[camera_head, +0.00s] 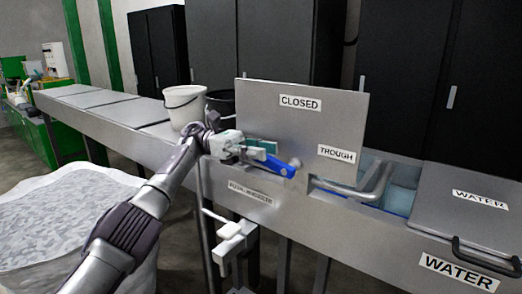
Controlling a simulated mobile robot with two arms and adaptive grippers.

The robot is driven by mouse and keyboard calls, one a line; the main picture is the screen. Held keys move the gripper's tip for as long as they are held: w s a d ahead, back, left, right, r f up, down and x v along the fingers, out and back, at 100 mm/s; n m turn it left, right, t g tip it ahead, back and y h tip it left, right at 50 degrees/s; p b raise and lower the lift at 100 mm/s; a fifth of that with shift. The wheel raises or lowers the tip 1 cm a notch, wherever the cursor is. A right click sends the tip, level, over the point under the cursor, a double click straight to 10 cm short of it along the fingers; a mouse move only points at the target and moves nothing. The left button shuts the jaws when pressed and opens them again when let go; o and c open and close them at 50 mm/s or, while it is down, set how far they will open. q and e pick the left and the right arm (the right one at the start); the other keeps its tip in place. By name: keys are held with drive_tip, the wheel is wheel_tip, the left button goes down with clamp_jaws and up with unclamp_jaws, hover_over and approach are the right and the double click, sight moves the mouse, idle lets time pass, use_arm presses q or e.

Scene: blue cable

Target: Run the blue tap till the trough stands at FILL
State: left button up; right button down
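The blue tap handle (273,164) sticks out in front of an upright grey panel labelled CLOSED and TROUGH. My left gripper (255,150) is at the handle's left end, its teal-tipped fingers close beside the blue part. I cannot tell whether they are closed on it. The trough (402,198) shows as an opening right of the panel, with pale blue inside. A bent metal pipe (372,184) reaches across the opening. No FILL mark can be read; a label on the counter's front edge (250,191) is too blurred.
A white bucket (184,106) and a black one (221,103) stand on the counter behind my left arm. A grey lid labelled WATER (468,207) lies right of the trough. A large pale bin (62,225) stands lower left.

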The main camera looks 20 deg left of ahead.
use_arm(q)
wheel_tip(320, 180, up, 10)
drive_tip(key=shift+f, duration=0.1)
idle(0.4)
idle(7.0)
